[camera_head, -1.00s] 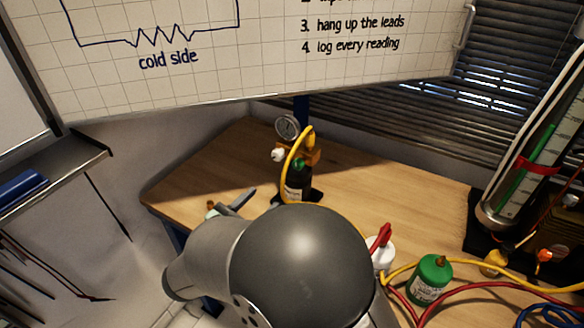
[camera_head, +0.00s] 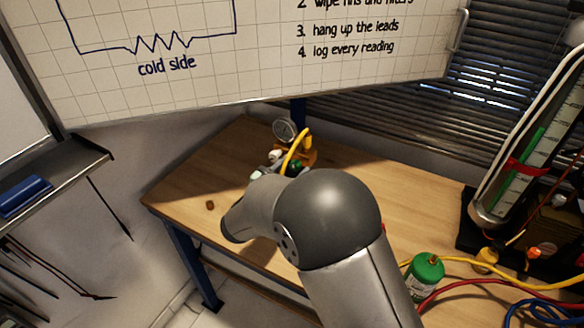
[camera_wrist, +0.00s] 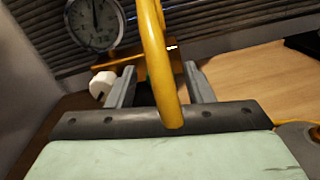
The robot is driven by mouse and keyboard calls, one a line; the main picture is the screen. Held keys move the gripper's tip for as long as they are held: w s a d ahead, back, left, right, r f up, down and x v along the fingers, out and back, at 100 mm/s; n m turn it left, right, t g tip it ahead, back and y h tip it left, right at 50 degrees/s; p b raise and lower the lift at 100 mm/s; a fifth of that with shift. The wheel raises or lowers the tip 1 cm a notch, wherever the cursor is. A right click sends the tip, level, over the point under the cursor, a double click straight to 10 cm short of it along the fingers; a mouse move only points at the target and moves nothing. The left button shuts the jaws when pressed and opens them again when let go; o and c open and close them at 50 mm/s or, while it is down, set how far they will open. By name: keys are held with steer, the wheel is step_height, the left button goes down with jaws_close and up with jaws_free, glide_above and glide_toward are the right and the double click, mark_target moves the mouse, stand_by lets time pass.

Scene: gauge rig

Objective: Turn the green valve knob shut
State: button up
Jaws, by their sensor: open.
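The green valve knob (camera_head: 295,167) shows as a small green patch on the brass fitting (camera_head: 306,152), below the round gauge (camera_head: 285,130), in the head view. My arm partly covers that area. I cannot tell whether either finger touches anything.
A white knob (camera_wrist: 102,84) sits just left of the left finger, under the gauge (camera_wrist: 95,22). A green canister (camera_head: 425,275), hoses and a slanted tube gauge (camera_head: 515,165) stand on the right. A small brown piece (camera_head: 210,205) lies on the bench's otherwise clear left part.

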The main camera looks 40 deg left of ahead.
steer(key=c, duration=1)
